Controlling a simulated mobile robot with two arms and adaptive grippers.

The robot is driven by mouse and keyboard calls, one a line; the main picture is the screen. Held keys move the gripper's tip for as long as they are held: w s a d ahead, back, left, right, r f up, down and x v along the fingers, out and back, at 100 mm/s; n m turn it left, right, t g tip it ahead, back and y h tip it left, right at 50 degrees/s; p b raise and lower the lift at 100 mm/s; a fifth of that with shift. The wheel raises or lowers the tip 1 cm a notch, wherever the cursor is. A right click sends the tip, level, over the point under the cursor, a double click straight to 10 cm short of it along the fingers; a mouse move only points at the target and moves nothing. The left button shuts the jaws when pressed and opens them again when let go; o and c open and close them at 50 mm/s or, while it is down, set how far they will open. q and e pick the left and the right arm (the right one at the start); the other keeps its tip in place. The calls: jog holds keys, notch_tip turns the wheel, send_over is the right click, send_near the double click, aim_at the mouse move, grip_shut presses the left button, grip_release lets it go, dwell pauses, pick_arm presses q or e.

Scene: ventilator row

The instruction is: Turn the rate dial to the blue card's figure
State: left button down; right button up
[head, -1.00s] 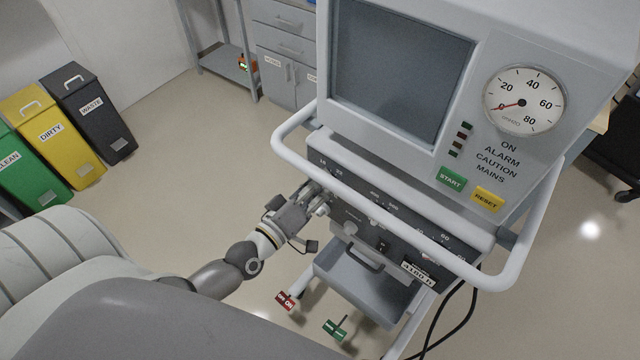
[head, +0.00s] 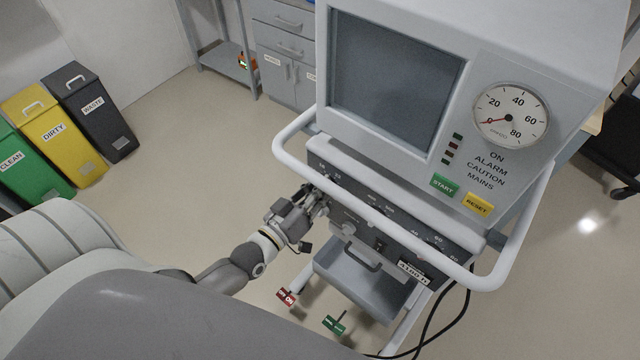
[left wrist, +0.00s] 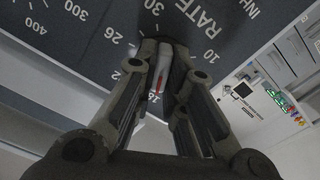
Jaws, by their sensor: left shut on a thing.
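The rate dial (left wrist: 166,62) is a small light knob on the dark control panel, marked RATE, with figures around it including 10, 18 and 26. A red mark on the dial lies beside the 18 in the left wrist view. My left gripper (left wrist: 163,68) is shut on the knob, a finger on each side. In the head view my left gripper (head: 321,203) reaches the panel's left end and hides the dial. I see no blue card. My right gripper is out of view.
A white rail (head: 400,238) curves around the front of the ventilator (head: 545,45), above the panel. A grey open drawer (head: 362,284) is below. Red (head: 287,296) and green (head: 334,324) tagged levers stand low down. Bins stand at the far left, with clear floor between.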

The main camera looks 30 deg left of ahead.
pick_arm(q)
jog(key=c, duration=1.5)
grip_release()
jog(key=shift+s, duration=0.1)
jog(key=s+a, duration=0.2)
jog(key=s, duration=0.9)
jog(key=shift+s+a, duration=0.2)
jog(key=shift+s, duration=0.15)
